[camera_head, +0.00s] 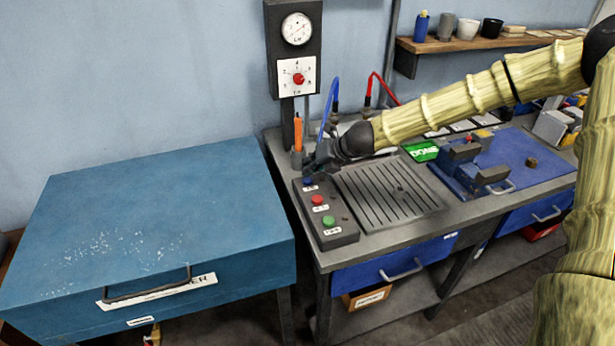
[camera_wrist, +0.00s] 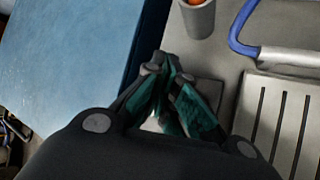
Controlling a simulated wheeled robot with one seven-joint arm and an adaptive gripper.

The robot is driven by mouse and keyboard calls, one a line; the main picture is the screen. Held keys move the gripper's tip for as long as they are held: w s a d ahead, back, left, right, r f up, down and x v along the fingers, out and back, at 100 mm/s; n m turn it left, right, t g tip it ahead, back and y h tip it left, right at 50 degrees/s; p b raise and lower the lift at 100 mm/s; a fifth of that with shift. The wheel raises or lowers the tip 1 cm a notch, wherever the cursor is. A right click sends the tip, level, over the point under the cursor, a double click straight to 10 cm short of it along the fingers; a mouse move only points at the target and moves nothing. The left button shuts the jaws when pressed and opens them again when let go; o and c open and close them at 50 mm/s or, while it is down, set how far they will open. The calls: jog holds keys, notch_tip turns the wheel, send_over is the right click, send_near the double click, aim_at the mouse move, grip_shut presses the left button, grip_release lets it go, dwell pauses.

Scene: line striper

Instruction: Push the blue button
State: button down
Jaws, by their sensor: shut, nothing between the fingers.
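The button box (camera_head: 325,212) is a dark grey panel at the bench's left front corner. It carries a blue button (camera_head: 308,181) at the far end, a red button (camera_head: 317,199) in the middle and a green button (camera_head: 328,221) nearest. My gripper (camera_head: 311,168) is shut and empty, right by the far end of the box, close to the blue button. Whether it touches the button I cannot tell. In the wrist view my gripper (camera_wrist: 172,62) has its fingertips together over the panel; the blue button is hidden there.
A large blue chest (camera_head: 150,220) stands left of the bench. A slotted drain plate (camera_head: 390,195) lies right of the button box. An orange-handled tool in a grey cup (camera_head: 297,157) and a gauge post (camera_head: 293,50) stand behind. A blue vise (camera_head: 470,170) is farther right.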

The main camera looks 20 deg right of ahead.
aim_at(310, 178)
jog(key=shift+r, duration=0.1)
notch_tip(310, 178, up, 6)
jog(key=p, duration=0.5)
dwell(0.4)
dwell(0.5)
